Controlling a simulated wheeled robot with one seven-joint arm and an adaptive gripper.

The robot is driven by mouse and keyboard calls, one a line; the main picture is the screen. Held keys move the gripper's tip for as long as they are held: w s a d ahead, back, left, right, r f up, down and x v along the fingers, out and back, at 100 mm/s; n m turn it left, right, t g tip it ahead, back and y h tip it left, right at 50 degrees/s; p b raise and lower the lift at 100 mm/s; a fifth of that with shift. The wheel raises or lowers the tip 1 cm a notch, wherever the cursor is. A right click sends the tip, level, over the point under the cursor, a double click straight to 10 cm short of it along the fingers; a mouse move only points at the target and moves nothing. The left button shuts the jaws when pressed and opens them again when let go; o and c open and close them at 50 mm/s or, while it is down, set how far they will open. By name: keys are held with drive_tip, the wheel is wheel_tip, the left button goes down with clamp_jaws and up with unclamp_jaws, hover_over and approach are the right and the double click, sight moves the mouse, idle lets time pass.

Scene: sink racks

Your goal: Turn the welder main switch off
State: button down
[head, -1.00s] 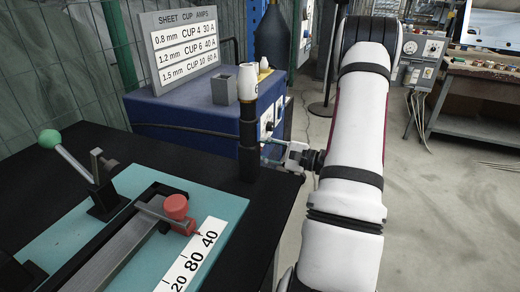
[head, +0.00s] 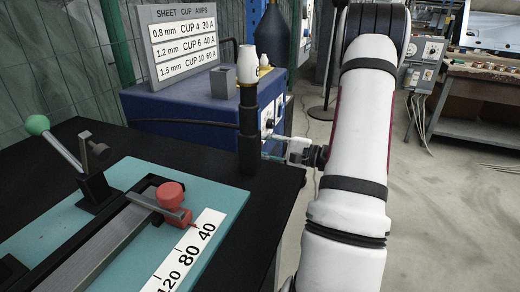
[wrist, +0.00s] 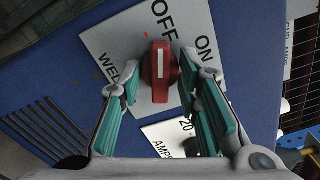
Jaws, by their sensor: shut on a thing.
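The welder is a blue box (head: 190,110) behind the black table, with its front panel turned to the right. The red main switch knob (wrist: 160,75) sits on a white plate marked OFF and ON in the wrist view. Its white line points up the picture toward the word OFF; ON is to the right. My gripper (wrist: 150,76) has its teal finger pads on either side of the knob and is shut on it. In the head view my gripper (head: 278,148) is at the welder's front, and the knob is hidden or too small there.
A dark post with a white cup (head: 247,58) stands close left of my gripper. A second plate marked AMPS (wrist: 170,140) lies below the switch. The black table (head: 270,210) holds a teal board with a green-knobbed lever. Open floor is to the right.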

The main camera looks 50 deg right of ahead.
drive_tip(key=shift+f+n+b, duration=0.1)
drive_tip(key=shift+n+b, duration=2.1)
drive_tip(key=shift+b, duration=1.15)
drive_tip(key=c, duration=1.5)
unclamp_jaws()
drive_tip(key=shift+b+v, duration=0.5)
drive_tip(key=shift+v, duration=2)
